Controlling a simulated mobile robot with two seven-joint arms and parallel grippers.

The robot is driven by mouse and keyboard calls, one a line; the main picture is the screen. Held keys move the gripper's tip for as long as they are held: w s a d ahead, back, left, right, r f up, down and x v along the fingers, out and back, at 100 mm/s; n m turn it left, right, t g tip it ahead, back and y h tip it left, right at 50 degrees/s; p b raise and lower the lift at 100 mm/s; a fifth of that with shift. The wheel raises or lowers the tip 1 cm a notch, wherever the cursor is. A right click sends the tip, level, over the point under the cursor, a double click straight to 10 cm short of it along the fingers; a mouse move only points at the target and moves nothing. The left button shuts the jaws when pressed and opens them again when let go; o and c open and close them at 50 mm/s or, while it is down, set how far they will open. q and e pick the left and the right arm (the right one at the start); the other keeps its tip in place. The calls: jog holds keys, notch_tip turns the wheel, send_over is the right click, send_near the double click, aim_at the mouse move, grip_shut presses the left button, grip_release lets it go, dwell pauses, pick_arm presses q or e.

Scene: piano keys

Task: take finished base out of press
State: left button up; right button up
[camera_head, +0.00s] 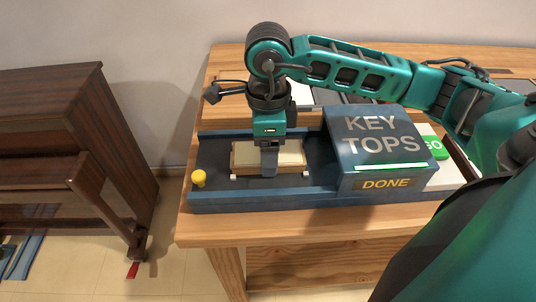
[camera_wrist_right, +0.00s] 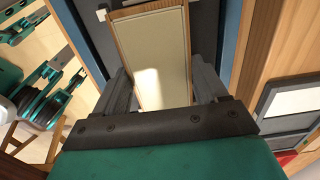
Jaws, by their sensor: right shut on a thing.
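The finished base (camera_head: 289,155) is a flat wooden block with a cream top. It lies at the left end of the blue press bed (camera_head: 235,202), outside the press housing (camera_head: 374,145), which reads KEY TOPS and DONE. My right gripper (camera_head: 269,165) reaches down over the base from above, its fingers on either side of it. In the right wrist view the base (camera_wrist_right: 150,60) sits between the two dark fingers of the right gripper (camera_wrist_right: 160,92), which is shut on it. I cannot tell whether the base is lifted off the bed.
A yellow knob (camera_head: 199,178) stands at the bed's left end. A green GO button (camera_head: 434,147) is right of the housing. A dark brown piano (camera_head: 60,150) stands at the left, with a floor gap before the wooden table (camera_head: 210,232).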

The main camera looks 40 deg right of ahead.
jog(key=shift+c, duration=1.3)
jog(key=shift+r, duration=0.1)
